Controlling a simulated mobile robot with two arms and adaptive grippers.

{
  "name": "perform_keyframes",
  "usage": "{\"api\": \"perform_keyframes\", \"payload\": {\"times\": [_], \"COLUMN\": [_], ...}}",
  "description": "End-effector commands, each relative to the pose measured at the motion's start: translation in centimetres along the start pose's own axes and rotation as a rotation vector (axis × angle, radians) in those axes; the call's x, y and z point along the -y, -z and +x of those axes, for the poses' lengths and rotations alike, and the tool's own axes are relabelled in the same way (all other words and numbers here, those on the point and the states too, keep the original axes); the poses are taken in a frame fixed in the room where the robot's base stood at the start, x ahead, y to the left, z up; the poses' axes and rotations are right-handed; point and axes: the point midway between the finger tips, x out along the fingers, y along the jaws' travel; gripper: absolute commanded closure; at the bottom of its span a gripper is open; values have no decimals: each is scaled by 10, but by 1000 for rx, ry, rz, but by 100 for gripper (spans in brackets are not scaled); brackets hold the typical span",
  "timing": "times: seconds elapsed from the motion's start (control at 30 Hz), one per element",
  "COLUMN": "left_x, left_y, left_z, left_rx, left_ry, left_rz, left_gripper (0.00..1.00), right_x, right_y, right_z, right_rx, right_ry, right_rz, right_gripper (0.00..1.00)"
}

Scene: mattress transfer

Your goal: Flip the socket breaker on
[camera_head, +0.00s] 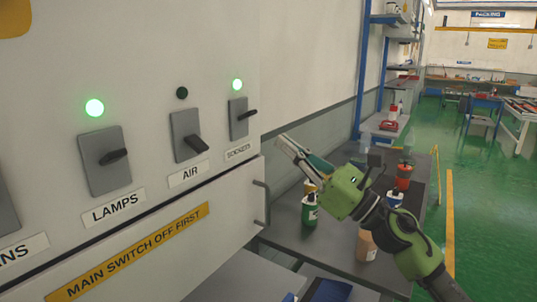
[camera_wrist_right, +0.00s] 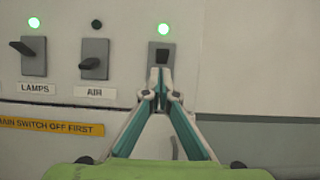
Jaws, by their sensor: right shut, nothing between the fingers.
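The sockets breaker (camera_head: 238,118) is the rightmost switch on the grey panel, above the label "SOCKETS". The green lamp (camera_head: 237,85) above it is lit. Its dark lever sticks out to the right in the head view. In the right wrist view the sockets breaker (camera_wrist_right: 161,57) is partly hidden behind my fingertips, and its green lamp (camera_wrist_right: 163,29) is lit there too. My right gripper (camera_head: 282,141) is shut and empty, to the right of and slightly below the breaker in the head view. In the wrist view its fingertips (camera_wrist_right: 160,77) overlap the breaker's lower part; contact cannot be told. My left gripper is not in view.
The air breaker (camera_head: 187,134) has an unlit lamp; the lamps breaker (camera_head: 104,160) has a lit green lamp. A cabinet handle (camera_head: 262,203) sticks out below the sockets breaker. A dark table (camera_head: 335,240) with bottles stands at the right. Green floor beyond is mostly free.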

Motion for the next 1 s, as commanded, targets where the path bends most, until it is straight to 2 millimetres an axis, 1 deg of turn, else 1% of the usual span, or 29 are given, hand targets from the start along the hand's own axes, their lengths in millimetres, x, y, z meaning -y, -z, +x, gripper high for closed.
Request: {"api": "perform_keyframes", "payload": {"times": [0.03,0.1,0.2,0.3,0.5,0.77,0.87,0.97,1.0], "left_x": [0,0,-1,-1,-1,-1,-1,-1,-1], "left_y": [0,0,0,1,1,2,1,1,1], "left_z": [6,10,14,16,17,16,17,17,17], "left_rx": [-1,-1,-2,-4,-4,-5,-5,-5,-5], "left_ry": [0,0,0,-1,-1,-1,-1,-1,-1], "left_rz": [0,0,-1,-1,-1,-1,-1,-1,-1], "left_gripper": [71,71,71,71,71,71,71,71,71], "right_x": [0,0,0,0,0,0,2,12,20], "right_y": [-4,-13,-24,-31,-37,-37,-31,-16,-6], "right_z": [-11,-21,-32,-40,-44,-44,-47,-59,-68], "right_rx": [-4,-4,-3,-3,-2,0,24,91,130], "right_ry": [0,1,0,0,0,2,35,134,196], "right_rz": [-5,-4,-1,1,4,9,83,290,408], "right_gripper": [100,100,100,100,100,100,100,100,100]}}
